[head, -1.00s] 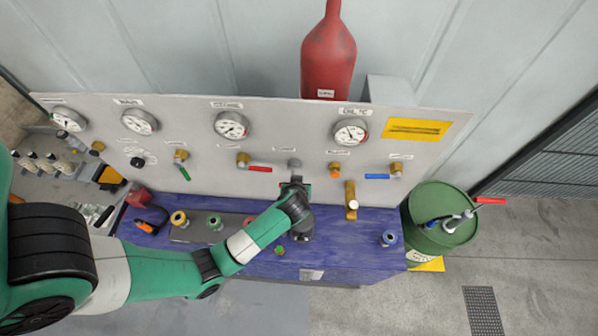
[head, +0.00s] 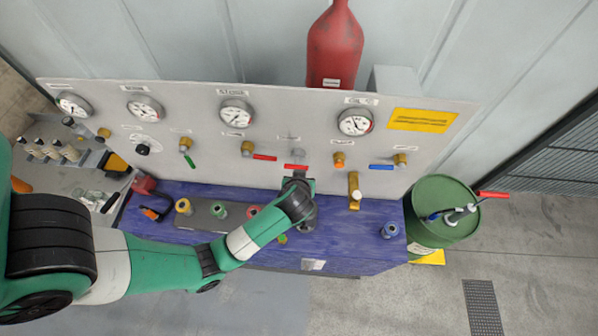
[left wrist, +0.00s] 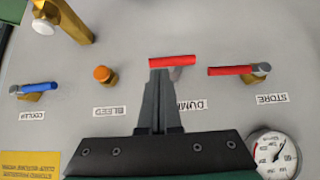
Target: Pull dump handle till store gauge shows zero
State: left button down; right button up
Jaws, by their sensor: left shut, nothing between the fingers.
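The dump handle (left wrist: 172,60) is a short red bar above the dump label in the left wrist view; it also shows in the head view (head: 296,167), level across the panel. My left gripper (left wrist: 160,72) is shut and empty. Its fingertips overlap the lower left edge of the bar in the wrist view; I cannot tell whether they touch it. The store valve's red lever (left wrist: 230,70) lies to the right there. The gauge near the store label (left wrist: 272,155) is partly cut off; it also shows in the head view (head: 236,114). Its reading is too small to tell. My right gripper is out of view.
A blue lever (head: 381,167) and a brass fitting (head: 354,190) stand right of the dump handle. Fittings sit on the blue bench (head: 350,245) below. A green drum (head: 440,200) stands at the right. A red cylinder (head: 335,45) rises behind the panel.

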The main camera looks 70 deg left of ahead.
pick_arm(q)
jog(key=v, duration=0.4)
jog(key=shift+d+r, duration=0.15)
jog(key=shift+r, duration=0.2)
